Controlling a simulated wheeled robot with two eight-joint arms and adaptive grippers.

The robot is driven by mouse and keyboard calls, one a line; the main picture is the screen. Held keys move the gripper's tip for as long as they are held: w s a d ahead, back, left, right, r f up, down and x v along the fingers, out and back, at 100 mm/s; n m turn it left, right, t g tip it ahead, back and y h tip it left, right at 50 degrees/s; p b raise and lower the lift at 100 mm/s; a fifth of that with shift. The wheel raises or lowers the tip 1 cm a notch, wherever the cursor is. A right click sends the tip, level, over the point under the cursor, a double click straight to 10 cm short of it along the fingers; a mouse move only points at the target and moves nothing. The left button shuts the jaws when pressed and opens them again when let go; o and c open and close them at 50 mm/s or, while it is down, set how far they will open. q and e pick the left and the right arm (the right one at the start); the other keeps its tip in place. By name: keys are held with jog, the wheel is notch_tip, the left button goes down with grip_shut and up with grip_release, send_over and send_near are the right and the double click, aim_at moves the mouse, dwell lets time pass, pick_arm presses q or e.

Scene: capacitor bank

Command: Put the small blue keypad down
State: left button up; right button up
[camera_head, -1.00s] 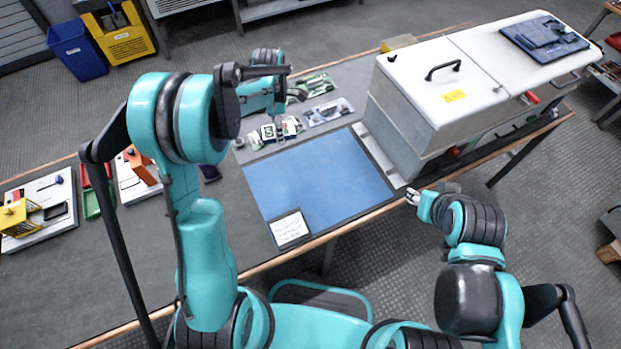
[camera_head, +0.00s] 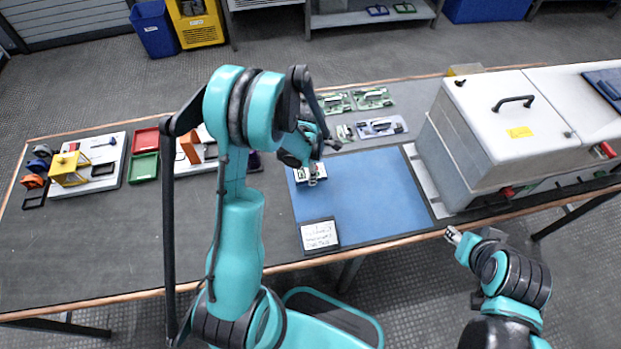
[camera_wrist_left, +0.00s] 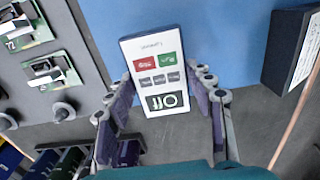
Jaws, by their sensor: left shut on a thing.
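The keypad (camera_wrist_left: 155,70) shows in the left wrist view as a white-faced panel with red and green keys, grey keys and a dark label reading OFF. No blue shows on its face. My left gripper (camera_wrist_left: 165,105) is shut on it, with fingers along both long sides. In the head view the left gripper (camera_head: 313,178) is at the back left corner of the blue mat (camera_head: 375,195), with the keypad (camera_head: 322,174) partly hidden. I cannot tell whether the keypad touches the mat. My right gripper (camera_head: 452,235) is off the bench's front edge; its fingers are too small to read.
A dark block with a white card (camera_head: 319,235) stands at the mat's front left corner. A large white cabinet (camera_head: 510,120) stands right of the mat. Green boards (camera_head: 372,97) lie behind it. Red (camera_head: 145,140) and green (camera_head: 143,168) trays sit left. The mat's middle is clear.

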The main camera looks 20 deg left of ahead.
pick_arm(q)
notch_tip(320, 180, down, 4)
jog(key=shift+f+b, duration=0.1)
jog(key=shift+b, duration=0.7)
jog(key=o, duration=1.2)
